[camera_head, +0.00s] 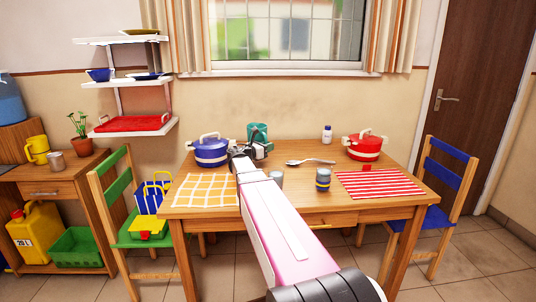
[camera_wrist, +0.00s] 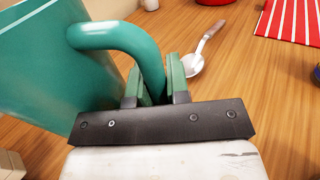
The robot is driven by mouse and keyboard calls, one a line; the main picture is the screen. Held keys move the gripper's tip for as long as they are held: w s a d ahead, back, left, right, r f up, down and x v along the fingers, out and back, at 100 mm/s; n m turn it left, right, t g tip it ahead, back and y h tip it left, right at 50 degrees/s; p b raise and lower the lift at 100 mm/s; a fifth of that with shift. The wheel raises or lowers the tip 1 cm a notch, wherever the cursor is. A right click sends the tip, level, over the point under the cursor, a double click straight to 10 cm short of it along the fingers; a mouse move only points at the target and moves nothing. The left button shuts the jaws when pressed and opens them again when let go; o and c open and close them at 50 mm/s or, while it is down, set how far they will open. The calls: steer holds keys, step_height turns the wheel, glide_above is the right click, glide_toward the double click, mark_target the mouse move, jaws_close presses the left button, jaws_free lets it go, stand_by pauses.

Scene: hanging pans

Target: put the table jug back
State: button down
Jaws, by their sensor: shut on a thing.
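The teal jug (camera_head: 258,130) is at the back middle of the wooden table, behind my gripper in the head view. In the wrist view the jug (camera_wrist: 45,70) fills the left side, and its curved handle runs between the green finger pads of my gripper (camera_wrist: 157,82). My gripper is shut on the handle. The jug looks tilted in the wrist view, but seems about upright in the head view. Its base is hidden behind my gripper, so I cannot tell whether it touches the table.
On the table (camera_head: 300,209) are a blue pot (camera_head: 210,152), a spoon (camera_head: 311,162), a red pot (camera_head: 365,147), a white bottle (camera_head: 327,134), two small cups and two placemats. Wall shelves (camera_head: 125,83) hang at left. A green chair (camera_head: 112,190) and a blue chair (camera_head: 444,185) flank the table.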

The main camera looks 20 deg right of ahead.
steer(key=shift+f, duration=1.6)
steer(key=c, duration=1.1)
jaws_free()
steer(key=shift+s+a, duration=0.1)
steer(key=shift+a, duration=0.2)
steer(key=v, duration=1.1)
steer(key=shift+a, duration=0.15)
